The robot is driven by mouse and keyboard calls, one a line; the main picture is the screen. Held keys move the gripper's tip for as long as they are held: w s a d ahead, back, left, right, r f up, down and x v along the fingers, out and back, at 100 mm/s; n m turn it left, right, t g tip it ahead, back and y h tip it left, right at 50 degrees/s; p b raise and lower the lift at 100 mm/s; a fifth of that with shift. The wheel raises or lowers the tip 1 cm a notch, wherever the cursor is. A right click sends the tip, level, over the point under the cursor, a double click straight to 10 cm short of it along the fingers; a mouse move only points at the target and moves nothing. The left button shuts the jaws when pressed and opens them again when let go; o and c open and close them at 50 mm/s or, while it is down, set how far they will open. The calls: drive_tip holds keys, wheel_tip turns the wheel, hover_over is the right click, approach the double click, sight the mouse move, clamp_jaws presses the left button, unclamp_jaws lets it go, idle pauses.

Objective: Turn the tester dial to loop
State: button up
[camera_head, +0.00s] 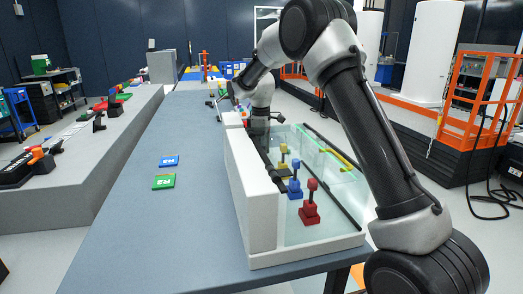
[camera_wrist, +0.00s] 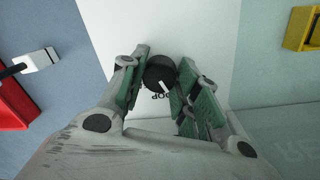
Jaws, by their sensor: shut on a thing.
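The tester dial (camera_wrist: 158,72) is a round black knob with a white pointer mark, on a white panel (camera_wrist: 118,25) in the wrist view. The mark points down and slightly right, toward a partly hidden, upside-down label ending in "OOP" (camera_wrist: 162,96). My gripper (camera_wrist: 163,62) has its green-padded fingers on either side of the dial and is shut on it. The right finger hides part of the label. In the head view my gripper (camera_head: 259,130) is beyond the near end of the white-walled tank; the dial cannot be made out there.
The clear tank (camera_head: 315,246) holds red (camera_head: 310,208), blue (camera_head: 295,180) and yellow (camera_head: 283,160) handled pieces. An orange railing (camera_head: 467,90) stands at right.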

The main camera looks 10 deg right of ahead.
drive_tip(key=shift+m, duration=2.2)
drive_tip(key=shift+r, duration=0.1)
drive_tip(key=o, duration=1)
drive_tip(key=r, duration=1.2)
drive_tip(key=shift+s+a, duration=0.2)
drive_tip(key=shift+a, duration=0.1)
drive_tip(key=shift+w+d, duration=0.1)
